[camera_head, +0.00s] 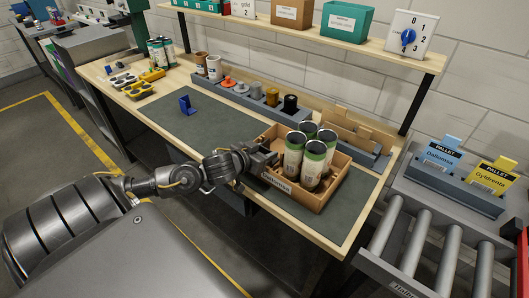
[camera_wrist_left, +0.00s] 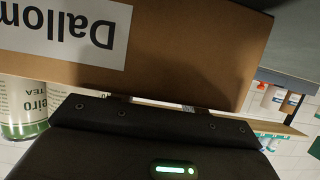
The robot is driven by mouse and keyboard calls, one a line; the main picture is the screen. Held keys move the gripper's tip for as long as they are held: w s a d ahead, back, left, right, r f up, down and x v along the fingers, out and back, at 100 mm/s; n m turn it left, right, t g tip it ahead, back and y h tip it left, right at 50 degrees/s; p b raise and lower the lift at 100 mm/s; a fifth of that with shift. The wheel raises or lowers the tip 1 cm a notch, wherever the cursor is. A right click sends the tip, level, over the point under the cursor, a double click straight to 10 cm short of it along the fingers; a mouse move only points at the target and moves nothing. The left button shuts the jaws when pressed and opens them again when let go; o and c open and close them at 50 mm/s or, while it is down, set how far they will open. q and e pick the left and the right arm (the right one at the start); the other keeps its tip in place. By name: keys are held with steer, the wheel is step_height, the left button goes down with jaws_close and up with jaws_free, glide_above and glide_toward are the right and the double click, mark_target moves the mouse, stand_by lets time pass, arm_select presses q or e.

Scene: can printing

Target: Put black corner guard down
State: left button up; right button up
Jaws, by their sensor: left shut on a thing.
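My left gripper (camera_head: 262,159) is at the left corner of an open cardboard box (camera_head: 306,196) on the work mat. It is shut on a dark piece that blends with the fingers, which I take to be the black corner guard; its outline is not clear. The box holds several green-and-white tea cans (camera_head: 313,165), standing upright. In the left wrist view, the box wall (camera_wrist_left: 190,50) with its upside-down "Dallom…" label fills the top, close to the dark gripper body (camera_wrist_left: 150,140). The fingertips are hidden there. My right gripper is out of view.
A blue corner guard (camera_head: 186,105) stands on the grey mat (camera_head: 205,128), left of the box. A grey rack (camera_head: 255,106) with small parts runs along the back. A roller conveyor (camera_head: 440,245) is at right. The mat between guard and box is clear.

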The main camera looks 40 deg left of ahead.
arm_select(q)
steer(key=shift+f, duration=0.1)
steer(key=o, duration=0.7)
steer(key=shift+s, duration=0.1)
steer(key=p+v, duration=0.3)
steer(key=v, duration=0.9)
